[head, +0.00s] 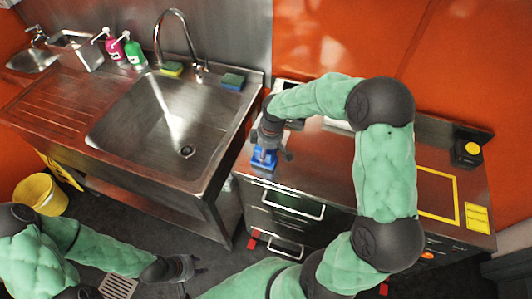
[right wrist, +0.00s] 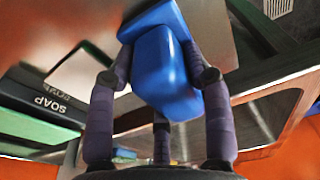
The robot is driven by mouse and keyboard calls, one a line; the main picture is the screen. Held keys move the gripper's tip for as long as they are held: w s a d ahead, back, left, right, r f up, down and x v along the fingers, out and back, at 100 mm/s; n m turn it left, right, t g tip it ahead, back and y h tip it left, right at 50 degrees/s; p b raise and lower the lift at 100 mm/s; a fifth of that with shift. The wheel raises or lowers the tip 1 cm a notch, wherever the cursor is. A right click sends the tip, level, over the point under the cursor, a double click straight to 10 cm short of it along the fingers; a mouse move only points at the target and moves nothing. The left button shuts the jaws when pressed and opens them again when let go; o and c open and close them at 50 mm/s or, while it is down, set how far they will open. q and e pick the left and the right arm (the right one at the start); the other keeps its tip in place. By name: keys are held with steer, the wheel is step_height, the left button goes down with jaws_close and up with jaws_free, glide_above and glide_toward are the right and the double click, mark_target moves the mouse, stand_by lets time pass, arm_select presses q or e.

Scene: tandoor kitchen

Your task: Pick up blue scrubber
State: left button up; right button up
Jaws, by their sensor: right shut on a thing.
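The blue scrubber (head: 264,160) is in my right gripper (head: 270,150), at the left end of the steel counter. The right wrist view shows the blue scrubber (right wrist: 163,75) between the purple-grey fingers of my right gripper (right wrist: 160,75), which are shut on it. I cannot tell whether it touches the counter. My left gripper (head: 198,264) is low over the floor at the bottom of the head view, its fingers apart and empty.
A steel sink (head: 170,125) with a tap stands left. A yellow-green sponge (head: 171,69), a dark sponge (head: 233,81) and pink (head: 114,47) and green (head: 135,52) bottles sit along its back. A yellow bucket (head: 40,194) is on the floor. Drawers (head: 292,204) are below the counter.

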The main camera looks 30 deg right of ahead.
steer(key=shift+r, duration=0.35)
step_height(320, 180, up, 2)
steer(key=shift+r+p, duration=0.2)
steer(key=shift+p, duration=0.15)
steer(key=s+a+r+p, duration=0.2)
steer(key=s+a+r, duration=0.4)
steer(key=s+r, duration=0.3)
steer(key=s, duration=0.3)
steer(key=shift+s+a+r+p, duration=0.15)
steer(key=shift+s+r+p, duration=0.05)
steer(key=shift+r+p, duration=0.15)
